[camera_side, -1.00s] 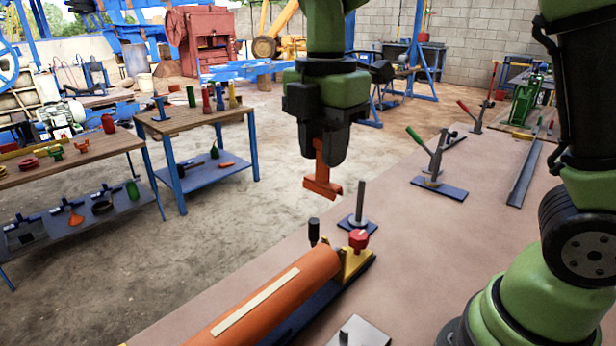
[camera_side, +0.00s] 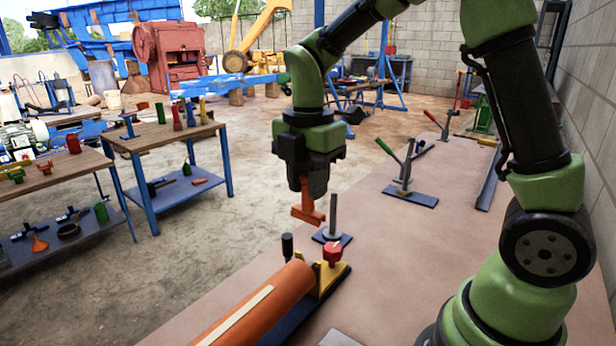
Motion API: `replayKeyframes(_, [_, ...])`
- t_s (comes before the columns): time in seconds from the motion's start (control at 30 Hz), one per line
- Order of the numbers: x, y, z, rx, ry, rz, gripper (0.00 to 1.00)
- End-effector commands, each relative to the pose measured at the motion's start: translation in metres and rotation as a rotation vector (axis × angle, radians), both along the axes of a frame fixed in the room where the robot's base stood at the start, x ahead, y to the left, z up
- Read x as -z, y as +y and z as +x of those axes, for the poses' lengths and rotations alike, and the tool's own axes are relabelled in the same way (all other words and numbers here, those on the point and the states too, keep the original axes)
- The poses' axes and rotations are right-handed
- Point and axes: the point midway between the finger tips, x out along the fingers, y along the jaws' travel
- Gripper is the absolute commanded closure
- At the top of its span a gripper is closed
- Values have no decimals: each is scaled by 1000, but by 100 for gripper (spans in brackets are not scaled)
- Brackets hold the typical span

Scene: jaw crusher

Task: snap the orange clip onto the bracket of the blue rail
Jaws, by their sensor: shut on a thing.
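My gripper (camera_side: 305,190) points down above the bench and is shut on the orange clip (camera_side: 308,213). The clip hangs below the jaws, with its wider lower end in the air. Below and slightly right of it, a yellow bracket (camera_side: 326,283) with a red knob (camera_side: 332,252) stands at the end of a blue base (camera_side: 301,318), which looks like the rail. The clip appears apart from the bracket. A large orange cylinder (camera_side: 290,288) with a pale strip lies along the blue base and hides much of it.
A steel post on a blue plate (camera_side: 343,240) stands close to the right of the clip. A black-topped pin (camera_side: 287,246) stands left of the knob. A green-handled toggle clamp (camera_side: 405,172) is farther back. The bench between has free room.

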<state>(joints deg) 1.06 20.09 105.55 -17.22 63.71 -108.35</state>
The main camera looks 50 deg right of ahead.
Motion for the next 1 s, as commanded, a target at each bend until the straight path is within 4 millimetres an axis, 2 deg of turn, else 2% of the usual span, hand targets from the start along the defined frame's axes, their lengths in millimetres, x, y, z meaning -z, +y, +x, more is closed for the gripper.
replayKeyframes(0.17, [6, 0, 0, 0, 1, 0, 100])
replayKeyframes(0.7, [53, 0, 0, 0, 1, 0, 100])
replayKeyframes(1.0, [58, 0, 0, 0, -1, 0, 100])
